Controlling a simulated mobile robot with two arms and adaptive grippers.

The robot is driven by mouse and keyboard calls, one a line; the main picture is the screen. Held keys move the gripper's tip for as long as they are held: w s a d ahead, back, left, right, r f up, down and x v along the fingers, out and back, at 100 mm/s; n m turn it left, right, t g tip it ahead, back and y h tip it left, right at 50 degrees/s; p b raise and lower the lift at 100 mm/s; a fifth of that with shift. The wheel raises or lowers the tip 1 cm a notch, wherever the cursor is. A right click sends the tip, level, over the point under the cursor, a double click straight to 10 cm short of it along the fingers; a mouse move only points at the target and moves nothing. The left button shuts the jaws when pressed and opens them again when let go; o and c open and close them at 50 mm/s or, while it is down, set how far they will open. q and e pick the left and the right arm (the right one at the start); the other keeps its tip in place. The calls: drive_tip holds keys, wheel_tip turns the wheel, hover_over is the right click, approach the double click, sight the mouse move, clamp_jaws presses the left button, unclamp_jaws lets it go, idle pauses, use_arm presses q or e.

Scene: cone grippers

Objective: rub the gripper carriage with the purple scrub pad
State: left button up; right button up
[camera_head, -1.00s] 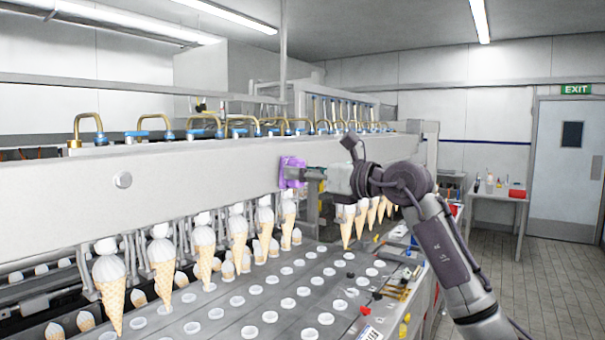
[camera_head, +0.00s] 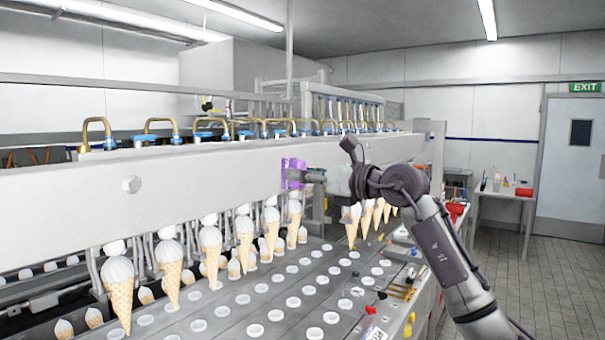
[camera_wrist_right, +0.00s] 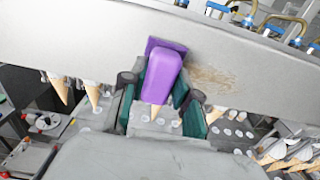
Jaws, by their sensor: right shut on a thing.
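The gripper carriage (camera_head: 200,187) is a long grey metal beam across the machine, with ice-cream cones hanging below it. My right gripper (camera_head: 307,176) is shut on the purple scrub pad (camera_head: 291,173) in front of the beam's face. In the right wrist view the pad (camera_wrist_right: 165,75) sits between the two fingers, its far plate against or very close to the carriage (camera_wrist_right: 95,35). A brownish smear (camera_wrist_right: 213,80) marks the carriage just right of the pad. My left gripper is not in view.
Several white-topped cones (camera_head: 118,285) hang under the carriage at the left. A grey conveyor plate (camera_head: 235,318) with rows of round holders lies below. Small tools and red parts (camera_head: 372,308) lie on its right edge. A side table (camera_head: 505,192) stands at the back right; the floor there is clear.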

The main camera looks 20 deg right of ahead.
drive_tip(key=shift+w+d+r+p, duration=0.1)
drive_tip(key=shift+w+d+p, duration=0.95)
drive_tip(key=shift+d, duration=0.25)
drive_tip(key=shift+w+d+f+p, duration=0.1)
drive_tip(key=shift+w+d+p, duration=0.9)
drive_tip(key=shift+d, duration=0.3)
drive_tip(key=shift+w+d+r+p, duration=0.1)
drive_tip(key=shift+w+d+p, duration=0.95)
drive_tip(key=shift+d, duration=0.25)
drive_tip(key=shift+w+d+r+p, duration=0.15)
drive_tip(key=shift+w+d+p, duration=0.2)
drive_tip(key=shift+d+p, duration=0.15)
drive_tip(key=shift+w+d+f+p, duration=0.2)
drive_tip(key=shift+w+d+p, duration=0.1)
drive_tip(key=shift+w+d, duration=0.4)
drive_tip(key=shift+s+a+b, duration=0.65)
drive_tip(key=shift+s+a, duration=0.8)
drive_tip(key=shift+a, duration=0.35)
drive_tip(key=shift+s+a+b, duration=0.7)
drive_tip(key=shift+s+a, duration=0.7)
drive_tip(key=shift+a, duration=0.35)
drive_tip(key=shift+s+a+b, duration=0.65)
drive_tip(key=shift+s+a, duration=0.8)
drive_tip(key=shift+a, duration=0.35)
